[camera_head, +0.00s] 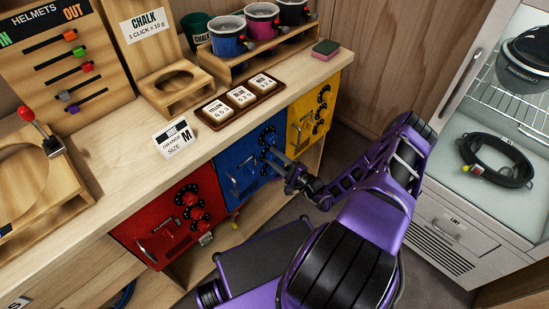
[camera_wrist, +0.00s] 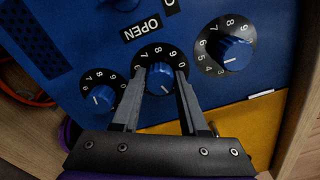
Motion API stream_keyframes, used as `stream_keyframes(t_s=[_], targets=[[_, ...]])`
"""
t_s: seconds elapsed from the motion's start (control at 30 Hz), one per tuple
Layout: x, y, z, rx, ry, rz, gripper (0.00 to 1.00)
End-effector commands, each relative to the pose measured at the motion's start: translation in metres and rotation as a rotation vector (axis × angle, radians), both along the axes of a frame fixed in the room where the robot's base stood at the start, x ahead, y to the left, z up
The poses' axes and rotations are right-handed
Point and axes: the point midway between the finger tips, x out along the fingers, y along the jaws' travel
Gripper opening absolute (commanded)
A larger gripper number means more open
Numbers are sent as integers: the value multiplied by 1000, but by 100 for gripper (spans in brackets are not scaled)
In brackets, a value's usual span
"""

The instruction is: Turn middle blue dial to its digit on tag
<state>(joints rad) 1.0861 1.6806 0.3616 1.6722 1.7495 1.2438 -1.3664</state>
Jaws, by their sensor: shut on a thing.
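The blue door (camera_head: 221,164) carries several black-ringed dials. In the wrist view the middle blue dial (camera_wrist: 159,78) is a blue knob in a black ring with white digits. My gripper (camera_wrist: 163,76) has one finger on each side of this knob and is shut on it. The knob's white mark points toward the gripper's palm; the digit at it is hidden. The blue tag (camera_head: 241,97), the middle of three white cards, lies in a brown tray on the counter; its digits are too small to read surely. My gripper also shows in the head view (camera_head: 278,166).
In the wrist view a smaller-looking blue dial (camera_wrist: 98,93) sits left and another (camera_wrist: 229,52) right, both close to the fingers. A red door (camera_head: 155,225) and a yellow door (camera_head: 301,113) flank the blue one. A sizing card (camera_head: 175,139) stands on the counter.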

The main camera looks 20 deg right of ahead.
Motion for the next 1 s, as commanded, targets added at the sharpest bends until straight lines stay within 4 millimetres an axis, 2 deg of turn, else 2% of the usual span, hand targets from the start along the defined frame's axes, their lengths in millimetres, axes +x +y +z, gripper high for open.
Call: stream_keyframes(t_s=[0.27, 0.3, 0.47, 0.8, 0.87, 1.0], targets=[[0, 0, 0, 1, 1, -1, 0], [0, 0, 0, 1, 1, -1, 45], [0, 0, 0, 1, 1, -1, 73], [-3, -1, 0, 1, 1, -1, 73], [-7, -3, 0, 1, 2, -1, 73], [-28, -11, 0, 2, 3, -4, 73]])
